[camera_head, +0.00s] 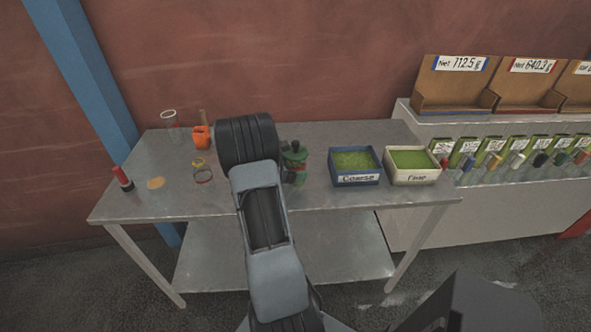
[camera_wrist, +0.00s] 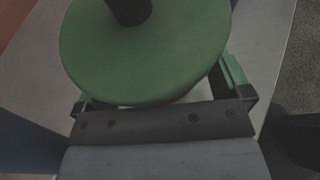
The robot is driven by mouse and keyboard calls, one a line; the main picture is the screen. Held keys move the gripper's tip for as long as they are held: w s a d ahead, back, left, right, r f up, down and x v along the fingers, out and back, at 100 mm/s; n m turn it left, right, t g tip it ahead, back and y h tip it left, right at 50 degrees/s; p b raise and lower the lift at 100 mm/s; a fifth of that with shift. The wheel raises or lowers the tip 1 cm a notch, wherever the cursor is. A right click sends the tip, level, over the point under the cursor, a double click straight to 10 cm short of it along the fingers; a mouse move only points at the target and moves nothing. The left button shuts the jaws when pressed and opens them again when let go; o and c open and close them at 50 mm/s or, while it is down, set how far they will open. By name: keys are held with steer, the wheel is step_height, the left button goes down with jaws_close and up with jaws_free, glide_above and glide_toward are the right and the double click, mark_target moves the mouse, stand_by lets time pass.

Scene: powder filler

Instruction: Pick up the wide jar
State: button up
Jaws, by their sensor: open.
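A clear jar (camera_head: 203,174) with a yellow ring at its top and a red ring near its base stands left of my arm in the head view. A taller clear vessel (camera_head: 171,124) with a pale rim stands behind it. I cannot tell for sure which is the wide jar. A green canister-like object (camera_head: 295,162) stands just right of my wrist. In the wrist view, a broad round green top (camera_wrist: 145,62) with a dark knob fills the space before my gripper (camera_wrist: 158,88). My gripper is open; contact cannot be told.
The metal table (camera_head: 240,197) also holds an orange object (camera_head: 201,137), a red-and-black bottle (camera_head: 122,178), a tan disc (camera_head: 155,183), a blue Coarse tray (camera_head: 354,179) and a cream Fine tray (camera_head: 412,179). A bench (camera_head: 525,190) with several vials and bins stands right.

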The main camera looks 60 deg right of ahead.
steer(key=shift+c, duration=0.2)
steer(key=c, duration=1)
steer(key=shift+o, duration=0.2)
steer(key=shift+r, duration=0.55)
steer(key=shift+r+b, duration=0.55)
steer(key=shift+r, duration=0.4)
steer(key=s+a+r, duration=0.8)
steer(key=s+r, duration=0.3)
steer(key=s, duration=0.1)
step_height(320, 180, up, 9)
steer(key=p, duration=0.7)
steer(key=shift+w, duration=0.25)
